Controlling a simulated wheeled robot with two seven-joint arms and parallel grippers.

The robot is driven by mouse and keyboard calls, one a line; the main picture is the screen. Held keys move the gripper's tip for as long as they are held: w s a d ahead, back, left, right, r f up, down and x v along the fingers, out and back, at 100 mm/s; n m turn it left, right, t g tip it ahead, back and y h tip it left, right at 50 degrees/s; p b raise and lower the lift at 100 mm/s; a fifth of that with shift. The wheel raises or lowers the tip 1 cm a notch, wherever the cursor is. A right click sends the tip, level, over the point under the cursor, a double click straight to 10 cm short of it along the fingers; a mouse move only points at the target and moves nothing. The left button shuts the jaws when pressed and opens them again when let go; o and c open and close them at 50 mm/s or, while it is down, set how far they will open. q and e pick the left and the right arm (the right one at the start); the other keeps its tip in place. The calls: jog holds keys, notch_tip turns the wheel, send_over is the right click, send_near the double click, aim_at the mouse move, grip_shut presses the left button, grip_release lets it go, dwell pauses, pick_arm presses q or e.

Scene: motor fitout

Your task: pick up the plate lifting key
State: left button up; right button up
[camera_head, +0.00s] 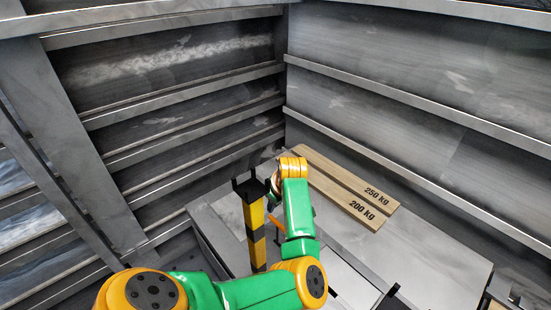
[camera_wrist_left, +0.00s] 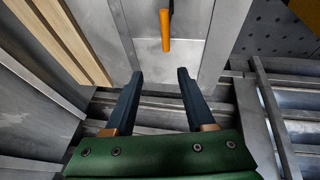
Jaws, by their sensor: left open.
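An orange rod-like handle (camera_wrist_left: 165,30), which looks like the plate lifting key, stands out near the top of the left wrist view, in front of a light grey metal panel. In the head view a small orange piece (camera_head: 276,223) shows beside my green and orange left arm, and may be the same key. My right gripper is not in view.
A yellow and black striped post (camera_head: 254,225) with a dark forked top stands just left of my arm. Wooden boards marked 250 kg (camera_head: 376,190) and 200 kg (camera_head: 360,208) lie on the grey surface behind. Ribbed metal walls (camera_head: 400,80) enclose the corner.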

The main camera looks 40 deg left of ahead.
aim_at(277, 223)
pick_arm(q)
jog(key=f+b, duration=0.2)
jog(key=f, duration=0.1)
jog(key=f+b, duration=0.2)
jog(key=f, duration=0.2)
jog(key=f+b, duration=0.2)
jog(key=f, duration=0.1)
jog(key=shift+w+a+f+b, duration=0.15)
jog(key=shift+w+a+b, duration=0.1)
jog(key=shift+a+b, duration=0.15)
jog(key=shift+f, duration=0.2)
jog(key=b+x, duration=0.3)
jog(key=x, duration=0.2)
jog(key=shift+w+d+f, duration=0.1)
jog(key=shift+w+f, duration=0.05)
jog(key=shift+f, duration=0.2)
jog(key=shift+w+f, duration=0.1)
jog(key=shift+f, duration=0.2)
jog(key=shift+r, duration=0.15)
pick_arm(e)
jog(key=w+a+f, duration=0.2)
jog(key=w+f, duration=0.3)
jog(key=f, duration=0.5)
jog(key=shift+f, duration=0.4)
pick_arm(q)
grip_shut()
